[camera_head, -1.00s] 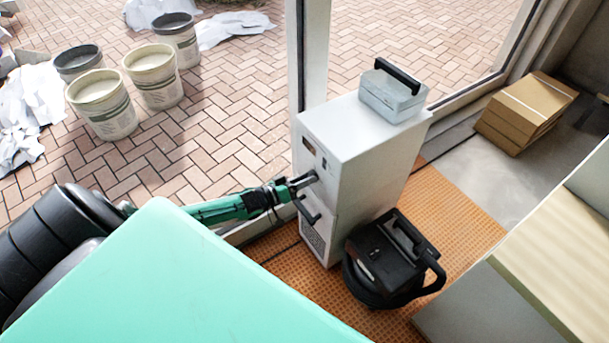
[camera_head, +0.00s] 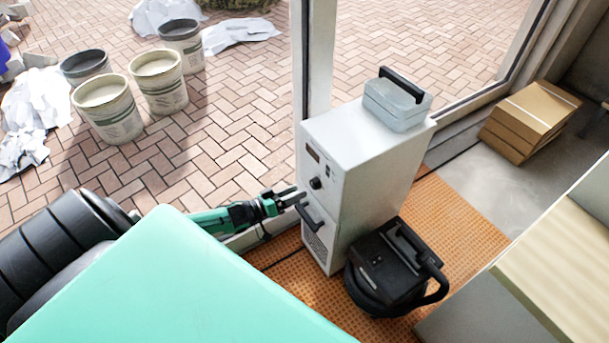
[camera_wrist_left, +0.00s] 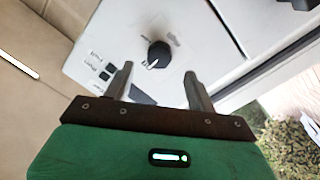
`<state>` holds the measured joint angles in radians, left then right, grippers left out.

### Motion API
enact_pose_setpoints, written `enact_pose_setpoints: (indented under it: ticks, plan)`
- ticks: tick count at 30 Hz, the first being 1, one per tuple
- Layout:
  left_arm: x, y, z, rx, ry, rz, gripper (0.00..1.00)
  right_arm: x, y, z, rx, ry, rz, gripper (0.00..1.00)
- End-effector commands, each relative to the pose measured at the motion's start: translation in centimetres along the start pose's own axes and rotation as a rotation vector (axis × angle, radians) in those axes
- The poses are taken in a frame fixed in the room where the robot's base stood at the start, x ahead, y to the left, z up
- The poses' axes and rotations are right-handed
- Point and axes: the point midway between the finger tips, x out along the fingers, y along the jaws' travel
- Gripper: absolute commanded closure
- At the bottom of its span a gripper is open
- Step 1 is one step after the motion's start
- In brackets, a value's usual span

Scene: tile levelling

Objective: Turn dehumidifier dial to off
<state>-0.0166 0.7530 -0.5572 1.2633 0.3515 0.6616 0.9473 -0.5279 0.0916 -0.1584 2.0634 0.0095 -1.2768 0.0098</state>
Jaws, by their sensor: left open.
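The dehumidifier (camera_head: 360,150) is a tall white-grey cabinet standing by the window frame. Its black dial (camera_head: 316,183) is on the upper front panel, below a small dark display. In the left wrist view the dial (camera_wrist_left: 158,54) has a white pointer mark and small print around it that I cannot read. My left gripper (camera_head: 298,197) is open and empty, a little to the left of and below the dial, apart from it. In the left wrist view the dial shows beyond and between the two fingertips (camera_wrist_left: 160,72). My right gripper is not in view.
A grey case (camera_head: 397,103) sits on top of the dehumidifier. A black handle (camera_head: 308,215) juts from its front below the dial. A black vacuum-like machine (camera_head: 395,262) stands beside it on orange matting (camera_head: 455,215). Brown boxes (camera_head: 528,118) lie at right.

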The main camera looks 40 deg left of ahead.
Motion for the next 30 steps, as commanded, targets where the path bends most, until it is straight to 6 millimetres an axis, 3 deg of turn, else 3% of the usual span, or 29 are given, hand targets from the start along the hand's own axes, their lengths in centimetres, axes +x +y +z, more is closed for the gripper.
enact_pose_setpoints:
  ticks: [6,13,30]
  plan:
    - [-4.6,0.0,0.1,0.0,-0.003,-0.002,0.43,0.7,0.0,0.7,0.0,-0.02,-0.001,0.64]
    - [-7.7,-0.1,0.0,0.0,-0.002,-0.001,0.43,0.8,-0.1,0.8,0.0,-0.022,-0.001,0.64]
    - [-8.7,0.0,0.0,0.0,0.001,0.0,0.43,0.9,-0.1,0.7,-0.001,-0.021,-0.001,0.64]
